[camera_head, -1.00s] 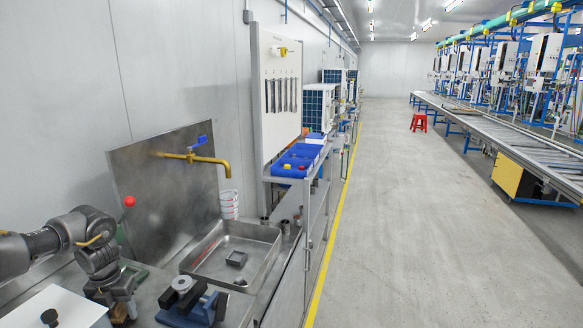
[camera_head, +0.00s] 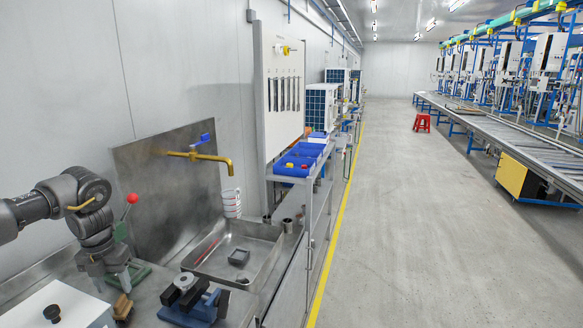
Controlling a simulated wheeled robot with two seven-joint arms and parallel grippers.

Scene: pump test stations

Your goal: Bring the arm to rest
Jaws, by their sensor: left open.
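My left arm comes in from the left, and its gripper (camera_head: 124,296) points down over the steel bench at the lower left. The gripper is beside a green-based device with a red-knobbed lever (camera_head: 131,199), which stands partly behind my wrist. A blue fixture with a dark block on top (camera_head: 196,300) is to the right of the gripper, apart from it. My right gripper is not in view.
A white box with a black knob (camera_head: 62,308) is at the near left. A steel sink tray (camera_head: 233,250) holds a small dark block, under a brass tap (camera_head: 205,157). Stacked white cups (camera_head: 231,203) stand behind it.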

